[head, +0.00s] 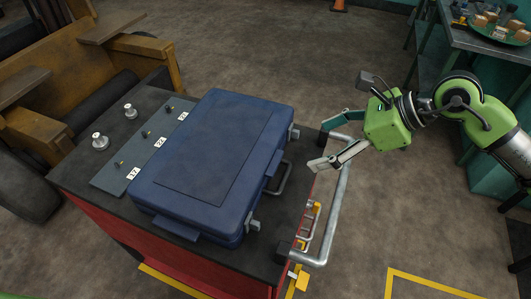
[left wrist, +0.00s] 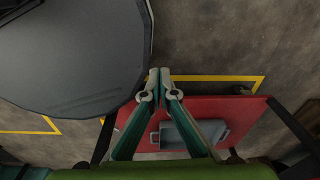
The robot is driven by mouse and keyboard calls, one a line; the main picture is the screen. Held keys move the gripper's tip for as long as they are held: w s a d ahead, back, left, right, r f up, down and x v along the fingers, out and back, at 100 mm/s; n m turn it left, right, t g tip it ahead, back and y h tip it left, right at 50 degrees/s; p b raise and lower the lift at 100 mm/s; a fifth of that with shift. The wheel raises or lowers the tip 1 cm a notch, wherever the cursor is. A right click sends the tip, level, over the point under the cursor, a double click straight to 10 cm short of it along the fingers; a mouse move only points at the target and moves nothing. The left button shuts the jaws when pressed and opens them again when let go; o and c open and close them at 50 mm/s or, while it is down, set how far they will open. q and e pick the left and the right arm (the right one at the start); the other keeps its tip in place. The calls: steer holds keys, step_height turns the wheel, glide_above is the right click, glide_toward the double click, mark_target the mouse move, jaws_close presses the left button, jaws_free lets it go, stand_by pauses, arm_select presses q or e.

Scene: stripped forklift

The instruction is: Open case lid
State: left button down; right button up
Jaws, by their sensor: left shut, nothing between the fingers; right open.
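The blue case (head: 215,160) lies flat on the black top of a red cart, with its lid closed down. Its carrying handle (head: 281,180) and two light latches (head: 293,133) are on the side facing right. Whether the latches are fastened is too small to tell. My right gripper (head: 320,147) is open and empty, to the right of the case's latch side and apart from it, over the cart's metal rail. My left gripper (left wrist: 160,74) is shut and empty in the left wrist view; it does not show in the head view.
The red cart (head: 110,228) has a bent metal rail (head: 340,200) along its right side. Metal knobs (head: 99,140) and a grey labelled strip (head: 118,183) lie left of the case. A forklift frame (head: 60,75) stands behind left, and a cluttered workbench (head: 455,38) at top right.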

mark_target(275, 162)
steer(key=p+x, duration=0.4)
steer(key=x, duration=0.8)
steer(key=shift+s+f, duration=0.1)
steer(key=shift+f, duration=0.05)
steer(key=shift+a+f, duration=0.25)
steer(key=shift+f, duration=0.15)
arm_select(q)
steer(key=r, duration=0.1)
steer(key=d+r, duration=0.1)
steer(key=r, duration=0.1)
steer(key=d+r, duration=0.1)
steer(key=shift+s+r, duration=0.15)
steer(key=shift+s, duration=0.05)
arm_select(e)
steer(key=c, duration=1.6)
arm_select(q)
steer(key=shift+d, duration=0.3)
arm_select(e)
steer(key=shift+r, duration=0.15)
